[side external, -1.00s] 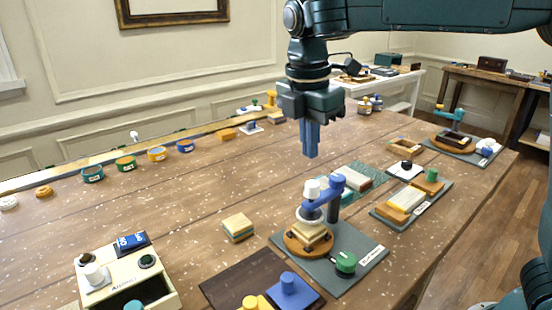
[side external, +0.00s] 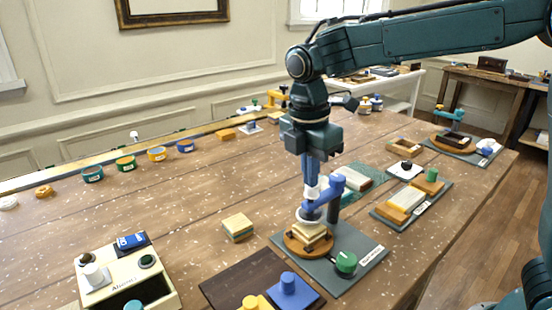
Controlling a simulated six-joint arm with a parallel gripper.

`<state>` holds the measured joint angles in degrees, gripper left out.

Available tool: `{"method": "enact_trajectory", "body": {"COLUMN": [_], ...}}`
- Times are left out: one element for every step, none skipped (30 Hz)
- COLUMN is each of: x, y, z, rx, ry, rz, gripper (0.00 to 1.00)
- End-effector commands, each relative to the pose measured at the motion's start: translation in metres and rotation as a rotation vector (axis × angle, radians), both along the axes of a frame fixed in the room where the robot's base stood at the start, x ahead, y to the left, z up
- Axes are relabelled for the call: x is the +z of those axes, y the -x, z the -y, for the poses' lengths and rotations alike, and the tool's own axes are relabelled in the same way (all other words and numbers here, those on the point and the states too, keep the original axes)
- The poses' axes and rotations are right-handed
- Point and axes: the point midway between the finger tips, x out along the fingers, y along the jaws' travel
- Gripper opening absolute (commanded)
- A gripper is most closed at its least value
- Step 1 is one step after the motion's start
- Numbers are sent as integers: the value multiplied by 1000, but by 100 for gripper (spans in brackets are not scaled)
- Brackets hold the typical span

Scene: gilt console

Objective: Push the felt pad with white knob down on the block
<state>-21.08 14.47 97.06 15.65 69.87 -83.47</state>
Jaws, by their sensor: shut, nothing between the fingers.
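My gripper (side external: 311,178) is shut and points straight down, its blue fingertips at the top of the white knob (side external: 311,193); contact looks likely but is hard to confirm. The knob stands on a blue arm (side external: 325,196) that reaches out from a dark post. I cannot tell whether the pad touches the block.
A green knob (side external: 346,263) sits at the front right of the plate. A small wood stack (side external: 238,227) stands to the left, and a cream box (side external: 125,275) at front left. A plate with wooden blocks (side external: 411,203) is to the right. The table's middle left is clear.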

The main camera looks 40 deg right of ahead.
Motion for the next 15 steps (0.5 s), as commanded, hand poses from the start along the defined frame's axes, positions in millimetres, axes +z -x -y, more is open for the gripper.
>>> {"method": "enact_trajectory", "body": {"x": [-2,-3,-4,-5,-5,-6,-6,-6,-6,-6,-6,-6,-6,-6,-6], "y": [0,0,0,0,0,0,0,0,0,0,0,0,0,0,0], "z": [0,1,1,1,1,1,1,1,1,1,1,1,1,1,1], "rx": [-1,-1,-1,-1,-1,-1,-1,-1,-1,-1,-1,-1,-1,-1,-1], "ry": [0,0,0,0,0,0,-1,-1,-1,-1,-1,-1,-1,-1,-1], "rz": [-1,-1,-1,-1,-1,-1,-1,-1,-1,-1,-1,-1,-1,-1,-1], "gripper": [0,0,0,0,0,0,0,0,0,0,0,0,0,0,0]}}
